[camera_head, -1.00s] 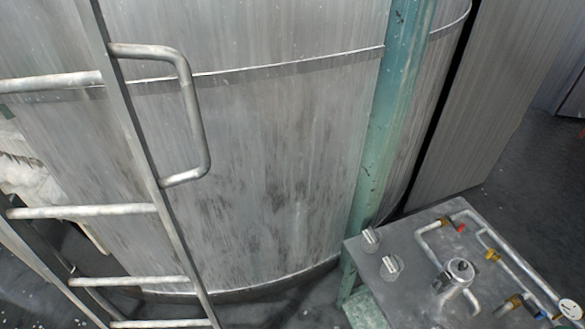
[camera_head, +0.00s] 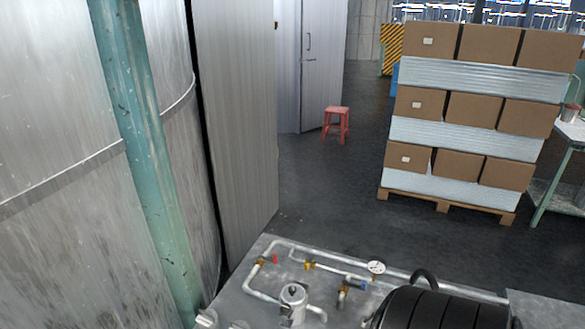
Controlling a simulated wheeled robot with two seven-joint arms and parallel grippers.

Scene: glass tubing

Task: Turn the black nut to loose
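A metal bench (camera_head: 248,252) with glass-like or metal tubing (camera_head: 325,267) stands at the bottom of the head view. The tubing carries brass fittings, a red valve handle (camera_head: 275,259), a blue part (camera_head: 360,284) and a round white gauge (camera_head: 376,267). A silver cylindrical canister (camera_head: 293,294) stands among the pipes. A black ribbed rounded object (camera_head: 435,310) with a curved handle shows at the bottom edge, partly cut off. I cannot make out a black nut for certain. Neither of my grippers is in view.
A large metal tank (camera_head: 60,130) and a green post (camera_head: 145,150) stand at the left. A pallet of stacked boxes (camera_head: 460,165) stands at the back right, with a red stool (camera_head: 337,124) farther left. A table (camera_head: 570,130) is at the right edge. The floor between is clear.

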